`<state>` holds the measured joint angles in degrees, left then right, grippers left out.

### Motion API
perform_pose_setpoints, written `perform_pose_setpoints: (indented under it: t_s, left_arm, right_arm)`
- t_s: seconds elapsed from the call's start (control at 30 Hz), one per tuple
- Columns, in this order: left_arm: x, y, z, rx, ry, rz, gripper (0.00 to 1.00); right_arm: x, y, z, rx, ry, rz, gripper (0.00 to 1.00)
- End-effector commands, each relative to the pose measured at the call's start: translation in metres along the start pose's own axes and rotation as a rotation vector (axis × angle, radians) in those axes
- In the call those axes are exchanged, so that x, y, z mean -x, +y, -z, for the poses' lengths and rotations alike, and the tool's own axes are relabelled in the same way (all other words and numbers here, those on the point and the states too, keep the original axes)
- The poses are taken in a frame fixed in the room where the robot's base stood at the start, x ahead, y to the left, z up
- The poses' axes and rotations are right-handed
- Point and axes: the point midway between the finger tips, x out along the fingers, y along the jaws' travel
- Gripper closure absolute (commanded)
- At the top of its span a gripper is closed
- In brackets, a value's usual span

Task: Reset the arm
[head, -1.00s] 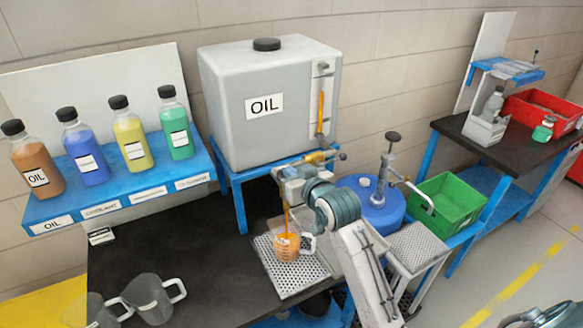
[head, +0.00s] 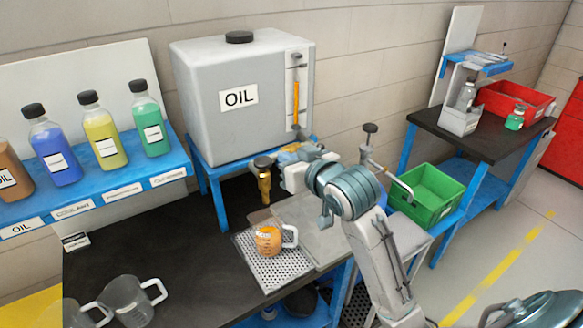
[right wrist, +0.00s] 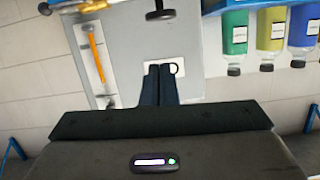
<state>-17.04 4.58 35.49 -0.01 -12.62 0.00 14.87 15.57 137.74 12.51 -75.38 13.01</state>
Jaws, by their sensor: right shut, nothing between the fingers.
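My right gripper (right wrist: 159,84) is shut and empty; in the right wrist view its two dark fingers lie together in front of the grey oil tank. In the head view my right arm reaches up to the oil tank (head: 245,105), with its wrist beside the brass tap (head: 263,180). The fingertips are hard to make out there. A measuring jug (head: 268,241) with orange oil in it stands upright on the perforated drip tray (head: 277,272), below the tap and apart from my gripper. No oil stream shows under the tap. My left gripper is not clearly visible.
Empty clear jugs (head: 130,300) stand at the bench's front left. Bottles (head: 103,135) line a blue shelf. A green crate (head: 428,193) is right of my arm. A dark table (head: 470,138) with a red bin (head: 515,100) stands farther right.

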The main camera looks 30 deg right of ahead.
Motion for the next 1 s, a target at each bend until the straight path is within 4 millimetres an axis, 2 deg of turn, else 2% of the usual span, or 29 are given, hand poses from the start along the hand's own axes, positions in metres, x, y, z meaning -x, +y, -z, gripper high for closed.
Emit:
perform_pose_setpoints:
  t_s: [0.2,0.63,0.73,0.77,0.87,0.97,1.0]
  left_arm:
    - [-0.003,0.000,0.004,0.000,0.007,0.000,0.64]
    - [-0.003,0.001,-0.004,0.000,-0.003,0.000,0.64]
    - [-0.003,0.001,-0.004,0.000,-0.003,0.000,0.64]
    - [-0.003,0.001,-0.004,0.000,-0.003,0.000,0.64]
    - [-0.003,0.001,-0.004,0.000,-0.003,0.000,0.64]
    - [-0.003,0.001,-0.003,0.000,-0.003,0.000,0.64]
    - [-0.003,0.001,-0.003,0.000,-0.003,0.000,0.64]
  right_arm:
    - [0.011,0.000,0.000,0.001,0.001,0.001,1.00]
    - [0.011,0.000,0.001,0.000,0.001,0.001,1.00]
    - [0.011,0.000,-0.005,0.001,-0.011,-0.002,1.00]
    - [0.011,0.000,-0.010,0.002,-0.023,-0.004,1.00]
    - [0.013,0.001,-0.043,0.006,-0.094,-0.017,1.00]
    - [0.021,0.003,-0.096,0.017,-0.212,-0.038,1.00]
    - [0.027,0.004,-0.121,0.023,-0.268,-0.047,1.00]
